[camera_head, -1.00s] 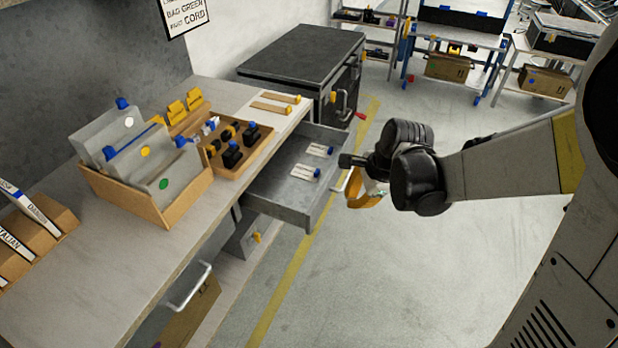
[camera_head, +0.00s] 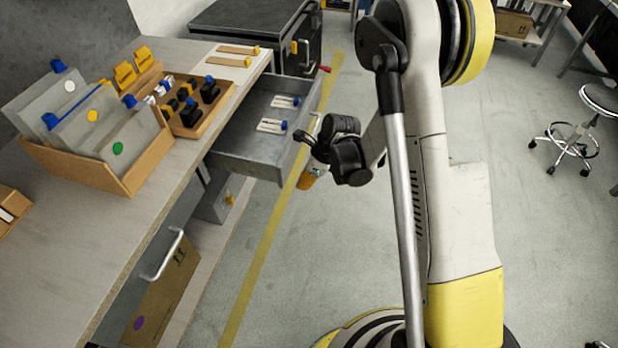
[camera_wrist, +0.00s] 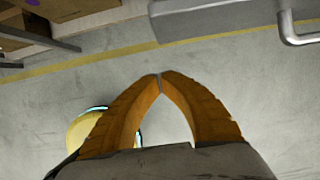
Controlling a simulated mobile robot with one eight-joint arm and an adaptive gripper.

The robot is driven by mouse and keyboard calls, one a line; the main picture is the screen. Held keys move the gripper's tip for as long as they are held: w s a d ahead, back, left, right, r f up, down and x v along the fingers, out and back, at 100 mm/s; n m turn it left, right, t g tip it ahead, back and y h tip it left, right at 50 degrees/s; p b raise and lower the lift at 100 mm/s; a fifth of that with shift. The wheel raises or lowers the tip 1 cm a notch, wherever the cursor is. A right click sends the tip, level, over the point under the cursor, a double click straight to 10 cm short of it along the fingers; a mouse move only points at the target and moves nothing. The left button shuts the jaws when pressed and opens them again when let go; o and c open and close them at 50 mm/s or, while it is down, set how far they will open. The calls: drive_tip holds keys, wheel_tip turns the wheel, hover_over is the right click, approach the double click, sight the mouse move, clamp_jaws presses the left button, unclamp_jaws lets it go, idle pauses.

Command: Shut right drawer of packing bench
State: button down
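The right drawer (camera_head: 243,152) of the packing bench (camera_head: 130,235) is pulled out. It is a grey metal tray holding two pale cards with blue tabs. My gripper (camera_head: 308,180) is just outside the drawer's front, low and to its right. In the wrist view, the orange fingers of my gripper (camera_wrist: 159,76) meet at their tips with nothing between them. The grey drawer front (camera_wrist: 215,18) and its bar handle (camera_wrist: 302,36) show at the top of that view, apart from the fingertips.
A second bench handle (camera_head: 165,255) is at lower left, above a cardboard box (camera_head: 165,295). A wooden bin of grey folders (camera_head: 130,185) and a tray of small parts (camera_head: 190,122) stand on the bench. A dark cabinet (camera_head: 255,25) is behind the drawer.

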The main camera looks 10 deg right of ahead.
drive_tip(key=shift+w+a+f+b, duration=0.2)
drive_tip(key=shift+w+a+b, duration=0.25)
drive_tip(key=shift+a, duration=0.5)
drive_tip(key=shift+w+a+f+b, duration=0.15)
drive_tip(key=shift+w+a+b, duration=0.1)
drive_tip(key=shift+w+a, duration=0.5)
drive_tip(key=shift+a, duration=0.2)
